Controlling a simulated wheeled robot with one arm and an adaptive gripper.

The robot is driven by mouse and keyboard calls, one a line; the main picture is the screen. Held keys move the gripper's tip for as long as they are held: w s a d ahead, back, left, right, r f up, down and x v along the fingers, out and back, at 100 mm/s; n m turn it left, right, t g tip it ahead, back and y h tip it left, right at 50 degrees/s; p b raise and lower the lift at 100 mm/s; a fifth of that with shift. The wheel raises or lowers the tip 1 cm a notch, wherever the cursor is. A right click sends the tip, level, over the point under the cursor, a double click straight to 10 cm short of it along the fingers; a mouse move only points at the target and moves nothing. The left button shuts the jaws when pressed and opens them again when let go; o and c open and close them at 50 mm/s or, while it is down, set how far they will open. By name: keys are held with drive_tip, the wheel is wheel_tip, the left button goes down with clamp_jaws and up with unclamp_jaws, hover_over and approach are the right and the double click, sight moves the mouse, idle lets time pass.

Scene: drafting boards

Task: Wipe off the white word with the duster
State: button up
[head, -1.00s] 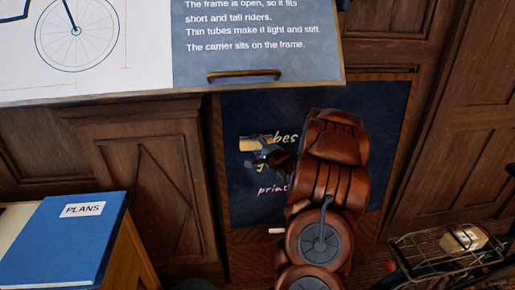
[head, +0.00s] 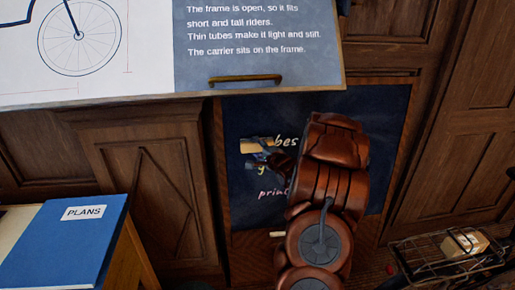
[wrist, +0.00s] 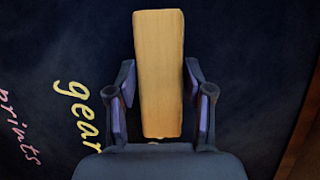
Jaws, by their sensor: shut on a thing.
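The duster is a pale wooden block that shows in the head view (head: 250,145) and in the wrist view (wrist: 160,45). My gripper (wrist: 159,82), also in the head view (head: 260,151), is shut on it, one finger on each side. The duster is over the dark chalkboard (head: 345,98); whether it touches the surface I cannot tell. The white word (head: 287,140) shows only "bes", just right of the duster. Its left part is covered or gone. Below are the yellow word "gear" (wrist: 80,115), mostly hidden in the head view, and the pink word "prints" (wrist: 18,130).
A slanted drawing board (head: 260,62) with a brass handle juts out above the chalkboard. A blue "PLANS" folder (head: 70,240) lies on a wooden stand at lower left. A wire basket (head: 435,255) holding a small box is at lower right. A white chalk-like piece (head: 277,234) is below the board.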

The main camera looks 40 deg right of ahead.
sight(280, 140)
drive_tip(key=shift+w+d+f+p, duration=0.15)
drive_tip(key=shift+w+d+p, duration=0.35)
drive_tip(key=shift+p, duration=0.2)
idle(0.3)
drive_tip(key=shift+s+d+r+p, duration=0.25)
drive_tip(key=shift+s+d+p, duration=0.35)
drive_tip(key=shift+p, duration=0.65)
drive_tip(key=shift+s+d+f+p, duration=0.2)
drive_tip(key=shift+s+d+p, duration=0.3)
drive_tip(key=shift+d+p, duration=0.35)
drive_tip(key=shift+s+d+r+p, duration=0.25)
drive_tip(key=shift+d+p, duration=0.2)
drive_tip(key=shift+p, duration=0.45)
drive_tip(key=shift+s+d+f+p, duration=0.1)
drive_tip(key=shift+s+d+p, duration=0.85)
drive_tip(key=shift+d+p, duration=0.35)
drive_tip(key=shift+s+d+f+p, duration=0.1)
drive_tip(key=shift+s+d+p, duration=0.9)
drive_tip(key=shift+p, duration=0.5)
